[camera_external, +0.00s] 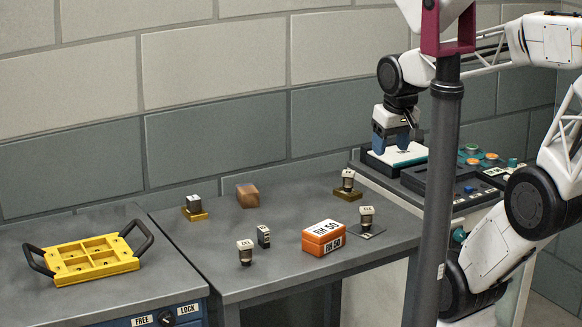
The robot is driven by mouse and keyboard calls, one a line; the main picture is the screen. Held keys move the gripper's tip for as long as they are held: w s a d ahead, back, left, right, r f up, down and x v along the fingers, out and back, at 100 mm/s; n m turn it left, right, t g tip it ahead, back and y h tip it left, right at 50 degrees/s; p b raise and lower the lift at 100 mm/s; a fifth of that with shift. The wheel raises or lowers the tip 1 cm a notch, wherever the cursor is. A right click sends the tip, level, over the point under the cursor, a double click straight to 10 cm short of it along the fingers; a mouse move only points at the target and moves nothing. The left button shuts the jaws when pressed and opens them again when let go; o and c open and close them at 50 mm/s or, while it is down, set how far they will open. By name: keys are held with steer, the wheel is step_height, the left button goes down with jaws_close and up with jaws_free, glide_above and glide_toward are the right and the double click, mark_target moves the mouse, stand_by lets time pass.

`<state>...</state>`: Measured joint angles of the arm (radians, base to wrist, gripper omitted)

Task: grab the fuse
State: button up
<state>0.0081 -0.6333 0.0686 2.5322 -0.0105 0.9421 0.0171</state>
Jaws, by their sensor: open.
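No thing here is clearly marked as the fuse; it could be among the small parts on the middle table. These include a small dark upright block (263,236) with white marks and a dark round part with a pale top (245,253) just left of it. Similar round parts stand on a dark plate (366,217) and on a brass-coloured base (348,181). My gripper (391,150) has blue fingers pointing down, open, with nothing seen between them. It is over a white-topped device at the back right, away from the small parts.
An orange box (315,246) marked RH 50, a brown cube (247,196) and a dark cube on a yellow base (194,205) share the table (290,275). A yellow handled tray (92,270) sits left. A dark post (440,190) stands in front of my arm.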

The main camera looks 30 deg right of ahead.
stand_by(0.4)
steer(key=shift+o, duration=0.9)
steer(key=w+a+f+m+g+y, duration=0.1)
steer(key=w+a+f+m+y, duration=0.3)
steer(key=w+f+m, duration=0.1)
steer(key=w+a+f+m+g+y, duration=0.1)
steer(key=w+a+f+m+y, duration=0.3)
steer(key=w+f+m, duration=0.1)
steer(key=w+a+f+m+y, duration=0.5)
steer(key=f+m, duration=0.1)
steer(key=f, duration=0.2)
steer(key=shift+w+a+m+g, duration=0.1)
steer(key=shift+w+m+g, duration=0.2)
steer(key=shift+m+g, duration=0.1)
steer(key=shift+w+a+f+m+y, duration=0.1)
steer(key=shift+w+f+m+y, duration=0.3)
steer(key=shift+w+f+m, duration=0.15)
steer(key=shift+a, duration=0.15)
